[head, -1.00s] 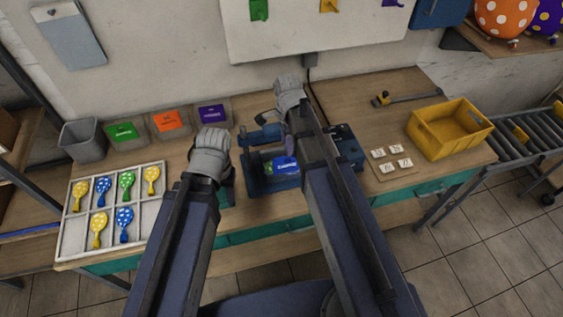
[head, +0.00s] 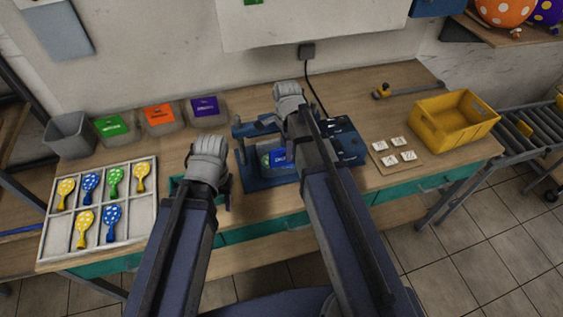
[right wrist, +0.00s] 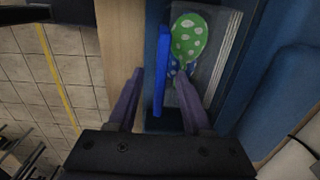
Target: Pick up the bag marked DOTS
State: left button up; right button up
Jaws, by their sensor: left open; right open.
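A clear bag (right wrist: 222,62) with a blue header card (right wrist: 162,75) lies in the blue bench machine (head: 262,183). A green dotted balloon (right wrist: 188,38) and part of a blue dotted one show inside it. In the head view the blue card (head: 280,158) is partly behind my right arm, and its print is too small to read. My right gripper (right wrist: 160,76) is open, with its fingers on either side of the card; I cannot tell whether they touch it. My left gripper (head: 208,166) is open and empty, left of the machine; its fingertips are mostly hidden.
A divided tray (head: 98,250) of dotted balloons lies at the left. Bins with green (head: 112,127), orange (head: 160,115) and purple (head: 204,105) labels stand behind. A card board (head: 384,165) and a yellow crate (head: 452,132) are at the right.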

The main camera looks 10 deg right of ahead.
grip_shut()
dwell(0.4)
dwell(1.1)
